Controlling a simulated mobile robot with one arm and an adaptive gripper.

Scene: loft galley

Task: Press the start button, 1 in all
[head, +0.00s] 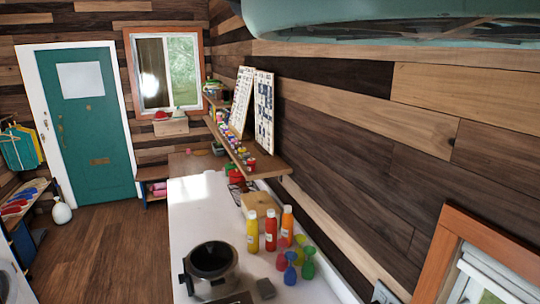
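No start button can be made out in the head view. A black-and-grey round pot-like appliance (212,262) with a dark open top stands on the white counter (192,222), near the bottom of the picture. Any controls on it are too small to tell. A white rounded appliance (8,283) is cut off at the lower left edge, and no button shows on it. My gripper is not in view.
Yellow (252,231), red (270,230) and orange (286,226) bottles and several coloured goblets (290,268) crowd the counter right of the pot. A wall shelf (240,157) overhangs it. Free wooden floor (105,245) lies left, toward a teal door (88,122).

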